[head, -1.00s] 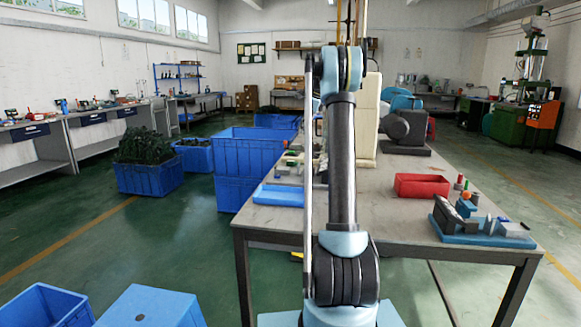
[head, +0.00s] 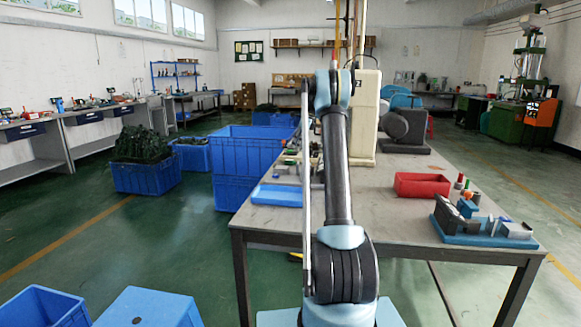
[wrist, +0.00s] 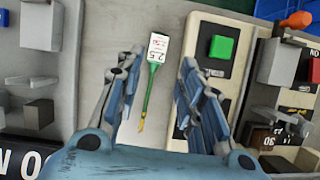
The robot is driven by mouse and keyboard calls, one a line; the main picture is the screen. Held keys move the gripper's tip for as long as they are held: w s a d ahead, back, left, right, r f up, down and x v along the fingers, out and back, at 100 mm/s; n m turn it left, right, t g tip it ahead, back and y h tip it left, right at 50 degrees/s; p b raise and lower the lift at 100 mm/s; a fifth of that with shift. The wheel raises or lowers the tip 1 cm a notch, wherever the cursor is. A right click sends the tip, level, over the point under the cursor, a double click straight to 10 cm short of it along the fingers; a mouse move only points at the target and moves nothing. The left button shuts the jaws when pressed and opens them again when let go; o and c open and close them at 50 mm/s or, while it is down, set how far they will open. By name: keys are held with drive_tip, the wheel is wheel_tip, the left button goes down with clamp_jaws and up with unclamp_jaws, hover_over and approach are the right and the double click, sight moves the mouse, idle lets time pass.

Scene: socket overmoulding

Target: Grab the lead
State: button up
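The lead shows in the wrist view as a thin green strip (wrist: 149,88) with a white printed tag at its far end and a yellowish tip at its near end. It lies on the grey tabletop (wrist: 122,22). My gripper (wrist: 158,68) is open and empty, with one finger on each side of the lead and a gap to both. I cannot tell how high the fingers are above it. In the head view my arm hides the gripper and the lead.
In the wrist view a panel with a green button (wrist: 221,47) stands close on the right, and grey fixtures (wrist: 40,25) on the left. In the head view, a blue tray (head: 277,195) and a red bin (head: 422,185) are on the table.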

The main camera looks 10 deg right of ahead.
sight(290, 160)
drive_tip(key=shift+x, duration=4.55)
drive_tip(key=shift+s, duration=0.15)
drive_tip(key=c, duration=0.8)
